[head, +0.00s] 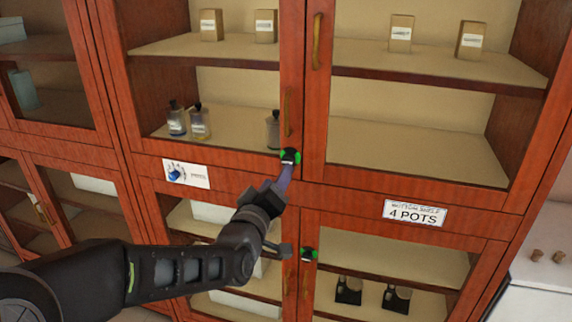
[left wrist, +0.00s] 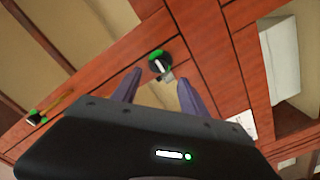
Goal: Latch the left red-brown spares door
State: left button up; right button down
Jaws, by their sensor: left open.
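The left red-brown spares door (head: 215,142) is a glazed cabinet door that looks shut, or nearly so. A black latch knob with green marks (head: 290,156) sits at its lower right corner. My left gripper (head: 286,174) is open just below this knob. In the left wrist view, a black knob with green marks (left wrist: 160,62) lies just beyond and between the spread purple fingertips (left wrist: 160,78). I cannot tell whether they touch it. The knob's turn position is too small to judge. My right gripper is not in view.
A second green-marked knob (head: 308,254) sits on the lower doors, close to my left wrist. Brass handles (head: 317,40) stand out from the doors. A picture label (head: 186,173) and a "4 POTS" sign (head: 415,213) are on the frame. Bottles (head: 199,122) stand behind the glass.

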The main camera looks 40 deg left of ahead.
aim_at(288, 160)
pick_arm(q)
jog(key=p+x, duration=0.1)
jog(key=p, duration=0.2)
jog(key=p+x, duration=0.2)
jog(key=p, duration=0.1)
jog(key=shift+r, duration=0.2)
jog(key=x, duration=0.5)
jog(key=shift+f, duration=0.25)
jog(key=shift+s, duration=0.1)
grip_shut()
